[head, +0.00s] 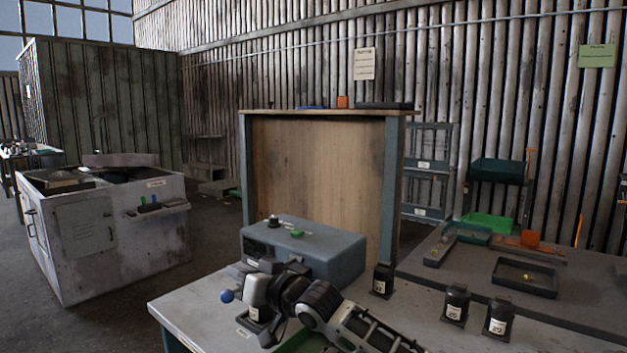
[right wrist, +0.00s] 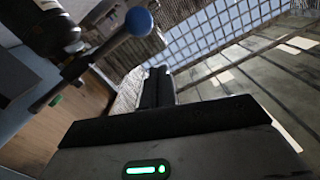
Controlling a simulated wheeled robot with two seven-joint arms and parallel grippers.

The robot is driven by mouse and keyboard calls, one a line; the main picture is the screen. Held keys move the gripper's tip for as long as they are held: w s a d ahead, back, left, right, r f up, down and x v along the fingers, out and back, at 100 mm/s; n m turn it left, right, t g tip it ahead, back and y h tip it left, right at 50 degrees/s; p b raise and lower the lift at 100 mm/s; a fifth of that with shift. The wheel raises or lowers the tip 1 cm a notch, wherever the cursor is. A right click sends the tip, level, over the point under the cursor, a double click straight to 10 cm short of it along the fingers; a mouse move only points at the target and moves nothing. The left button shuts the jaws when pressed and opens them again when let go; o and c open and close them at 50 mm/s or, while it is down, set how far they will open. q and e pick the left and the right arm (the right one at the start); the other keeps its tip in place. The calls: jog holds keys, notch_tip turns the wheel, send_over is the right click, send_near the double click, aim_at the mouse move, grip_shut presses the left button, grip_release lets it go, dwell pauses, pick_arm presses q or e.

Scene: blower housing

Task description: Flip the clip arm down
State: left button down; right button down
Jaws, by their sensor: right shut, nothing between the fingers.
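The clip arm looks like a thin dark rod (right wrist: 75,72) ending in a blue ball (right wrist: 138,20) in the right wrist view. It slants up to the right, the ball above and left of my finger pads. In the head view the blue ball (head: 227,296) shows just left of my right gripper (head: 247,268); the rod is mostly hidden there. The blue-grey housing box (head: 320,255) stands on the table behind the gripper. In the right wrist view my right gripper (right wrist: 157,85) is shut and empty, apart from the ball. My left gripper is not in view.
Black labelled bottles (head: 456,304) stand right of my right arm on the grey table (head: 190,300). A wooden panel (head: 320,180) rises behind the box. A side bench at right holds a dark tray (head: 524,278) and a green bin (head: 488,222).

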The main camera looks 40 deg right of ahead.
jog(key=shift+a+f+n, duration=0.15)
jog(key=shift+f+n, duration=0.15)
jog(key=shift+f, duration=0.3)
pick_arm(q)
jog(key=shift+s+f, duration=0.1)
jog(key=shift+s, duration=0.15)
